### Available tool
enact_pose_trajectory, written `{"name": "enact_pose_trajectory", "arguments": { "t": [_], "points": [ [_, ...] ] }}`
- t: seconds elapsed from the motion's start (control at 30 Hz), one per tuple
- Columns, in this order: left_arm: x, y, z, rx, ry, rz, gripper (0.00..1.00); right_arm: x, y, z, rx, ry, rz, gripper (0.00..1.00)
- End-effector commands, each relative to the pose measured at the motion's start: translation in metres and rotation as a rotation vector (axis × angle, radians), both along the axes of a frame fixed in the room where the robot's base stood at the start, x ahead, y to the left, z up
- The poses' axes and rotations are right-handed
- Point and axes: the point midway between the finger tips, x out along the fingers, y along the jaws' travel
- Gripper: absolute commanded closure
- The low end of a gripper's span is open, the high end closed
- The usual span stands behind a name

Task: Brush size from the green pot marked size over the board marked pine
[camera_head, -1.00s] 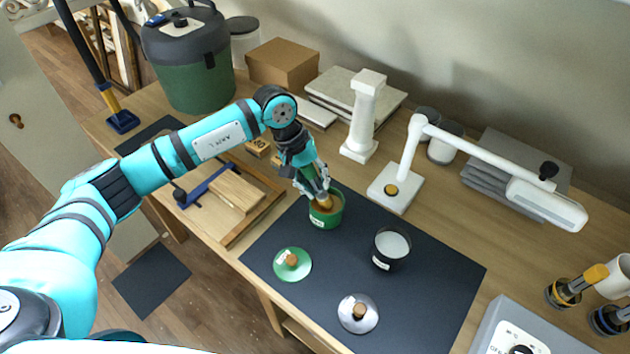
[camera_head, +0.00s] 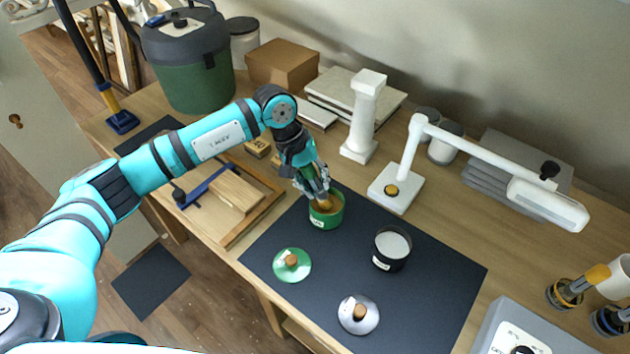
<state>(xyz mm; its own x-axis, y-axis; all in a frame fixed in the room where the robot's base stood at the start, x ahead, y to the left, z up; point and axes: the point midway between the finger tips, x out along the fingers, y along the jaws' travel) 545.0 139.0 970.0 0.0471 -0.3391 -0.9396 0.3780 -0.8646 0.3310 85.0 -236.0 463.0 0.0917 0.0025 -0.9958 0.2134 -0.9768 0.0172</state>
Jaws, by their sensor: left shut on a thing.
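The green pot (camera_head: 327,219) stands open on the dark mat, with brown contents showing and a white label on its front. My left gripper (camera_head: 321,192) is over the pot, shut on a brush (camera_head: 324,203) whose lower end is down inside the pot. Most of the brush is hidden by the fingers. A pale wooden board (camera_head: 238,191) lies in a wooden tray (camera_head: 237,239) with a blue clamp (camera_head: 203,187), left of the pot. I cannot read a marking on the board. My right gripper is not in view.
On the mat (camera_head: 432,295) are a green lid (camera_head: 292,265), a black pot (camera_head: 391,248) with white contents, and a silver lid (camera_head: 358,314). Behind stand a white column (camera_head: 362,115) and a white lamp (camera_head: 407,160). A grey device (camera_head: 525,330) is at front right.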

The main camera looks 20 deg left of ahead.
Motion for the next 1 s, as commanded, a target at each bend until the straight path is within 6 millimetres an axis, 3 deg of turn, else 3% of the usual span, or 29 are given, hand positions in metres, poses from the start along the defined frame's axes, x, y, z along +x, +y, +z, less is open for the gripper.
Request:
{"name": "enact_pose_trajectory", "arguments": {
  "t": [0.37,1.0],
  "points": [
    [-0.001,0.001,0.0,0.003,0.006,-0.001,1.0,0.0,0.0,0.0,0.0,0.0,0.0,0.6],
    [0.0,0.0,0.051,0.0,0.0,0.0,1.0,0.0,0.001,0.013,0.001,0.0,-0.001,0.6]
  ]
}}
